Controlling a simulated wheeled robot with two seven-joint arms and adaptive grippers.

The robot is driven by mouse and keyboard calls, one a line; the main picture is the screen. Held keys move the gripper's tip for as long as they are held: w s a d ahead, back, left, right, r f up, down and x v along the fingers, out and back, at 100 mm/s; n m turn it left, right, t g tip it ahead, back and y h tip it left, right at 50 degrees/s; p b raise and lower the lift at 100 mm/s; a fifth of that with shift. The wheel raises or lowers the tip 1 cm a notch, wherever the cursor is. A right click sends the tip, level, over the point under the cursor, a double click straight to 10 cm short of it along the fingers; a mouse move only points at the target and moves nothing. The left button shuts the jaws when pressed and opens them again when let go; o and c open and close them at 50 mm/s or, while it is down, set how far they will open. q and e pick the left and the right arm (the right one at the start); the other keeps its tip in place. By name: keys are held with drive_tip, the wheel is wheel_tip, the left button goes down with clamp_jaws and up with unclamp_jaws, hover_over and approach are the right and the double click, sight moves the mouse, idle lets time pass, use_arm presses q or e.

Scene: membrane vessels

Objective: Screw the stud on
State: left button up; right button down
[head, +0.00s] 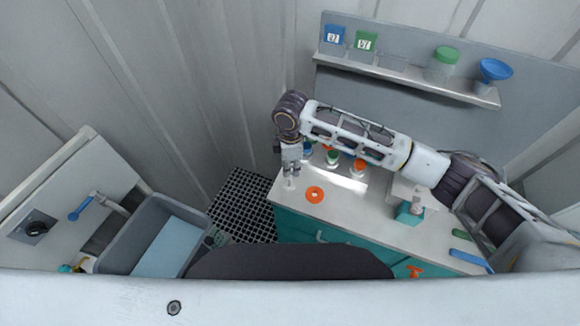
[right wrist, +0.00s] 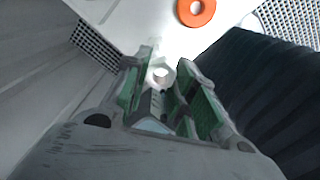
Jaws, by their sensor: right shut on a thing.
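My right gripper (head: 291,170) points down over the front left corner of the white worktop. In the right wrist view its green-lined fingers (right wrist: 164,82) are closed around a small pale, nut-like piece (right wrist: 160,74) with a round hole. I cannot tell for sure whether this is the stud. In the head view only a small grey bit shows under the fingertips, and whether it touches the worktop is unclear. An orange ring (head: 314,194) lies flat on the worktop just right of the gripper; it also shows in the right wrist view (right wrist: 196,11). My left gripper is not in view.
Green-capped (head: 332,157) and orange-capped (head: 360,165) vessels stand behind my right arm. A teal device (head: 409,212) sits to the right on the worktop. A wall shelf (head: 402,77) holds blue and green containers.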

drive_tip(key=shift+w+a, duration=0.3)
drive_tip(key=shift+w, duration=0.1)
drive_tip(key=shift+f+b, duration=0.4)
drive_tip(key=shift+b, duration=0.05)
idle(0.3)
drive_tip(key=shift+f+b, duration=0.35)
drive_tip(key=shift+b, duration=0.05)
drive_tip(key=shift+f+b, duration=2.05)
drive_tip(key=shift+b, duration=0.6)
drive_tip(key=shift+f, duration=0.3)
drive_tip(key=shift+f, duration=0.75)
